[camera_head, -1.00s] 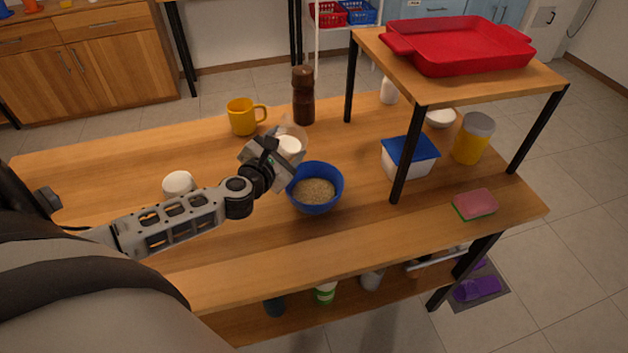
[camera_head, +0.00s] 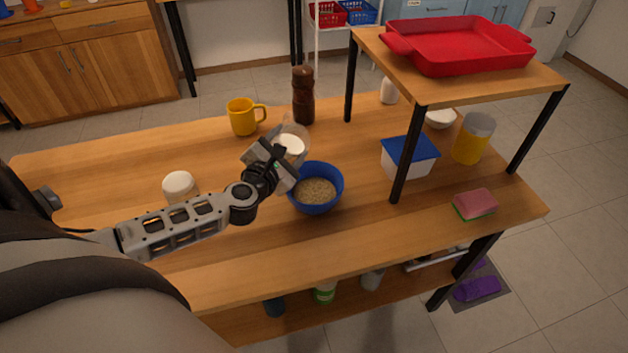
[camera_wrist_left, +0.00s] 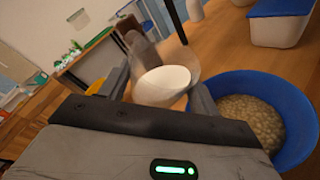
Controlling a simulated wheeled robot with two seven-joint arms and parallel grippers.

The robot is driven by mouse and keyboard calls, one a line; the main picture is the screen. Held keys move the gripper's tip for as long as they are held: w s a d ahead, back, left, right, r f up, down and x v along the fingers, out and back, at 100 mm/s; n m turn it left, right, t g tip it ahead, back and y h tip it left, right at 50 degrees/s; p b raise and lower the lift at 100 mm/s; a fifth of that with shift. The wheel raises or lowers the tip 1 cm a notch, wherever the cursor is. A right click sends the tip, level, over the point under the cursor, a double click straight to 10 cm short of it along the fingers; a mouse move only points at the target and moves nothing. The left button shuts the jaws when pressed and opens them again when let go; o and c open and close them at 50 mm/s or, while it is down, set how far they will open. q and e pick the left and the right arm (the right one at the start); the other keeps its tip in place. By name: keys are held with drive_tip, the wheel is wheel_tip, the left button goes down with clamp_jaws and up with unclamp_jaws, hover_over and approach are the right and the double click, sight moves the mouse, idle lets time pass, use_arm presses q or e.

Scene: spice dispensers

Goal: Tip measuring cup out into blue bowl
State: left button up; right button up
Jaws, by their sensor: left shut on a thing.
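The measuring cup (camera_head: 294,135) is clear with white contents, and it also shows in the left wrist view (camera_wrist_left: 162,84) between the fingers. My left gripper (camera_head: 284,152) is shut on it, just behind and left of the blue bowl's rim. The cup looks tilted in the wrist view. The blue bowl (camera_head: 333,201) stands on the wooden table and holds tan grain-like contents; in the left wrist view the bowl (camera_wrist_left: 296,118) is at the right, beside the gripper. My gripper hides part of the cup. My right gripper is not in view.
A yellow mug (camera_head: 242,118) and a brown pepper mill (camera_head: 303,97) stand behind the gripper. A white-lidded jar (camera_head: 179,184) stands left, near my arm. A blue-lidded container (camera_head: 410,157) and a shelf post (camera_head: 406,160) are right of the bowl. The table's front is clear.

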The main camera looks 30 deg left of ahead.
sight(295, 154)
use_arm(q)
drive_tip(key=shift+d+r+m+t+y, duration=0.15)
drive_tip(key=shift+r+m+t+y, duration=0.3)
drive_tip(key=shift+m, duration=0.65)
idle(0.5)
drive_tip(key=shift+r+m+t+b, duration=0.1)
drive_tip(key=shift+m+t+b, duration=0.2)
drive_tip(key=shift+b, duration=0.15)
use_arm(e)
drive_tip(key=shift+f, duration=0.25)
use_arm(q)
drive_tip(key=shift+d+r+m+b, duration=0.1)
drive_tip(key=shift+m+b, duration=0.2)
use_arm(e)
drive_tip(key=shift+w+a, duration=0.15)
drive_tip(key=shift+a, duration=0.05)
use_arm(q)
drive_tip(key=shift+s+d+r+m+t+b, duration=0.1)
drive_tip(key=shift+r+m+t+b, duration=0.05)
drive_tip(key=shift+m+t+b, duration=0.35)
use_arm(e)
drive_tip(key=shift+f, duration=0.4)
use_arm(q)
drive_tip(key=shift+r+b, duration=0.1)
drive_tip(key=shift+b, duration=0.25)
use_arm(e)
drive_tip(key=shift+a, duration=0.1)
